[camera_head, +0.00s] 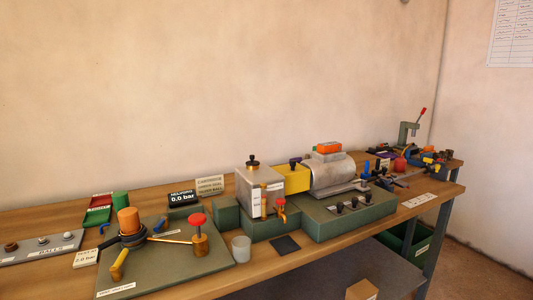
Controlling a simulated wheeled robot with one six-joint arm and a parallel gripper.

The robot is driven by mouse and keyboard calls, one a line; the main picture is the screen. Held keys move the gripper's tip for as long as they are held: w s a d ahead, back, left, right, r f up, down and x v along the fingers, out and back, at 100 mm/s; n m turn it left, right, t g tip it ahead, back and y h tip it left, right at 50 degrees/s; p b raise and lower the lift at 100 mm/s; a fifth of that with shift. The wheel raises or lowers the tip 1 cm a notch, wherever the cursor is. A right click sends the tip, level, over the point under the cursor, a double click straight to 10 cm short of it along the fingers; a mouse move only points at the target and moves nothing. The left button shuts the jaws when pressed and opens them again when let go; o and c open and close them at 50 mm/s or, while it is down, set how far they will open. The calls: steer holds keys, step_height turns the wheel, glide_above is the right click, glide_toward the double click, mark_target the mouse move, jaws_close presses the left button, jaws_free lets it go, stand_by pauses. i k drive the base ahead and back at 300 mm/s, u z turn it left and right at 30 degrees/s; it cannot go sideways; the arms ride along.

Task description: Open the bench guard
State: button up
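No part labelled as the bench guard can be read at this size. A grey rounded metal cover (331,174) sits on the green machine base at the middle right, with an orange block (328,148) on top. It looks closed down, but I cannot tell for sure whether it is the guard. To its left are a yellow block (293,179) with a dark knob and a silver box (256,191) with a black knob on top. My gripper is not in view.
A green plate (190,262) at front left carries an orange cylinder (129,220) and a red-topped valve (198,222). A clear cup (241,248) and a dark pad (285,245) stand near the front edge. Small tools and a press (407,132) crowd the far right end.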

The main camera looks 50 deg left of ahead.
mark_target(298, 177)
steer(key=u, duration=0.85)
steer(key=i, duration=0.95)
steer(key=u, duration=1)
